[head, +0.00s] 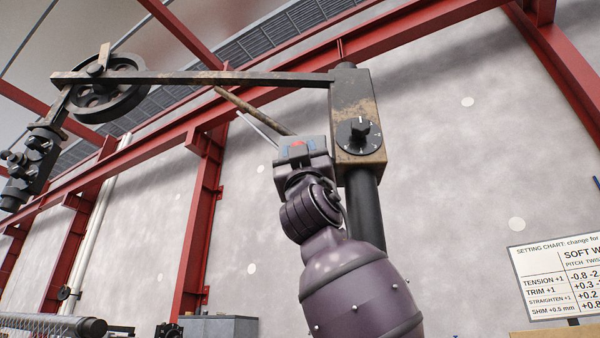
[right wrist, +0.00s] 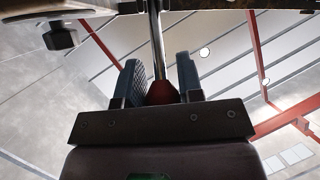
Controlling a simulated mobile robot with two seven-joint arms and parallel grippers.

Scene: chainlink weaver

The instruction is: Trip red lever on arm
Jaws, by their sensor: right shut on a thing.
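The red lever shows as a red knob (head: 298,144) between my right gripper's fingers in the head view. In the right wrist view the red knob (right wrist: 162,93) sits at the base of the two blue-grey fingers, with a bright metal rod running up from it. My right gripper (head: 296,150) is shut on this knob, just left of the rusty box on the post. The dark overhead arm (head: 220,78) runs from that box to a wheel at the left. The knob is partly hidden by the fingers. My left gripper is not in view.
The rusty box (head: 350,92) bears a black dial (head: 359,135), close to the right of my gripper. A brownish rod (head: 250,108) slants down from the overhead arm towards my gripper. A setting chart (head: 560,275) stands at the lower right. Open space lies left of my gripper.

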